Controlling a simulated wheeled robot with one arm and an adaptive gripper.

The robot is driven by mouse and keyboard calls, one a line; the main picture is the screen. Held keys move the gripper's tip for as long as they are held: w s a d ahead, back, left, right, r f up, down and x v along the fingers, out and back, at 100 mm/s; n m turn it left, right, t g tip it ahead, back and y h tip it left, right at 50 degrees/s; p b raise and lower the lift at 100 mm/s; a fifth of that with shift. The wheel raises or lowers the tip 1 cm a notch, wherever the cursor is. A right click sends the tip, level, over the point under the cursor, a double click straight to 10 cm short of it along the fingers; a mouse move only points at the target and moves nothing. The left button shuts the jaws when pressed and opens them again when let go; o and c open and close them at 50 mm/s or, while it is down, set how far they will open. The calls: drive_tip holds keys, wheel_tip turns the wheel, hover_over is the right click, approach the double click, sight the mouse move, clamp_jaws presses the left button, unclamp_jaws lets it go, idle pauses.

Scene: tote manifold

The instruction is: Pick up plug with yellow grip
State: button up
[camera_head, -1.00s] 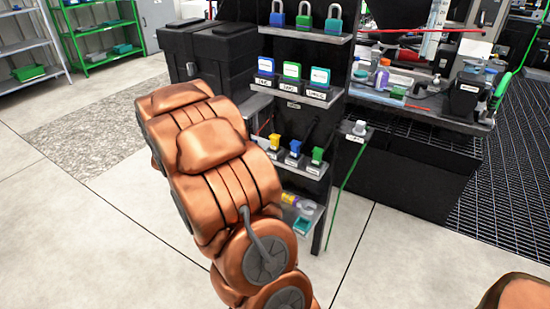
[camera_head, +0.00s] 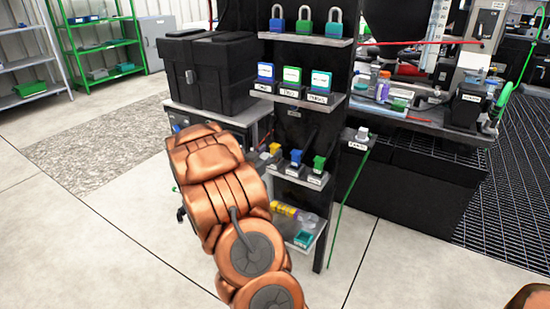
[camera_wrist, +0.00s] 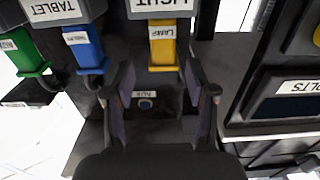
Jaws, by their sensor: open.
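The plug with yellow grip (camera_wrist: 162,52), labelled LAMP, sits upper middle in the wrist view. It also shows in the head view on a small grey shelf, as a yellow plug (camera_head: 274,148) left of the blue and green plugs. My gripper (camera_wrist: 160,82) is open, with its two dark fingers spread below the yellow grip in the wrist view. The grip lies in line with the gap and I see nothing held. The gripper is hidden behind my arm in the head view.
A blue plug (camera_wrist: 85,45) and a green plug (camera_wrist: 25,52) stand left of the yellow one in the wrist view. A round AUX socket (camera_wrist: 146,104) shows between the fingers. A dark panel (camera_wrist: 285,105) stands at right. Padlocks (camera_head: 305,20) sit on the top shelf.

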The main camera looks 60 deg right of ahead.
sight(273, 150)
drive_tip(key=d, duration=0.3)
drive_tip(key=shift+w+f, duration=0.25)
drive_tip(key=shift+f, duration=0.05)
drive_tip(key=shift+d+r+b, duration=0.1)
drive_tip(key=shift+d+b, duration=0.25)
drive_tip(key=shift+d, duration=0.25)
clamp_jaws()
